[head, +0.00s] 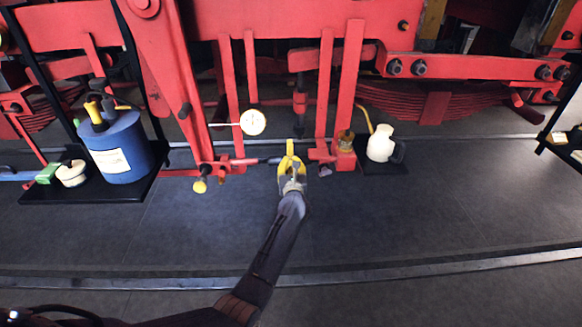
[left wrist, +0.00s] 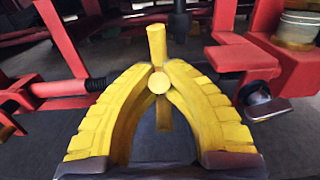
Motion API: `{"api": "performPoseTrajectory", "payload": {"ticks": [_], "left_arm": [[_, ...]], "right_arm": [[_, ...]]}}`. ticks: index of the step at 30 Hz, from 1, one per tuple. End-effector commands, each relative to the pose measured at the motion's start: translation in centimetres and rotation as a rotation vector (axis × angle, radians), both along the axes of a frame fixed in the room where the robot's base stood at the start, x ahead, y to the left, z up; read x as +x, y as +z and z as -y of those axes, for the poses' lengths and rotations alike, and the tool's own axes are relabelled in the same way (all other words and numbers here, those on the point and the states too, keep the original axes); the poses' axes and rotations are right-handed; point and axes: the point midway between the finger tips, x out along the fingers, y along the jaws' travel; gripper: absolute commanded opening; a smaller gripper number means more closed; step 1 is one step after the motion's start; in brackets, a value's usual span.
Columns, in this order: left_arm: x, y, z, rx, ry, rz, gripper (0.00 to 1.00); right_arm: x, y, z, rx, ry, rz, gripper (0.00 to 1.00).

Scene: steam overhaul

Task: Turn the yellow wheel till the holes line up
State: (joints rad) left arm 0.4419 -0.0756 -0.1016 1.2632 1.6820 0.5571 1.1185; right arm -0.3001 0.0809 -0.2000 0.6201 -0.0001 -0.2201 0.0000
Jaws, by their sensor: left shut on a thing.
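The yellow wheel (head: 290,147) shows as a narrow yellow upright piece on the horizontal rod linkage under the red frame. In the left wrist view the wheel (left wrist: 156,44) shows as a yellow bar rising above a round yellow end, with a darker part below. My left gripper (head: 291,168) has yellow ribbed fingers and reaches up to it from below. In the left wrist view its fingertips (left wrist: 160,72) close around the round end, shut on the wheel. The holes cannot be made out in either view. My right gripper is not in view.
A round white dial (head: 253,122) is left of the wheel, with a yellow knob (head: 200,186) lower left. A blue drum (head: 117,148) stands on a black tray at left. A cream jug (head: 381,143) stands at right. Red bars hang close around the wheel; the floor in front is clear.

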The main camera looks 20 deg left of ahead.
Motion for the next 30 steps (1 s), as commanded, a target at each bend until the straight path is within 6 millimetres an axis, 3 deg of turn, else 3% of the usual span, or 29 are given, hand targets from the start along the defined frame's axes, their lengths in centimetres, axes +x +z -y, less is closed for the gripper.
{"api": "performPoseTrajectory", "payload": {"ticks": [30], "left_arm": [[0.66, 1.23, -0.23, 0.002, 0.0, 0.006, 0.0]], "right_arm": [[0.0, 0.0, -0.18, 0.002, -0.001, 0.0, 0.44]]}}
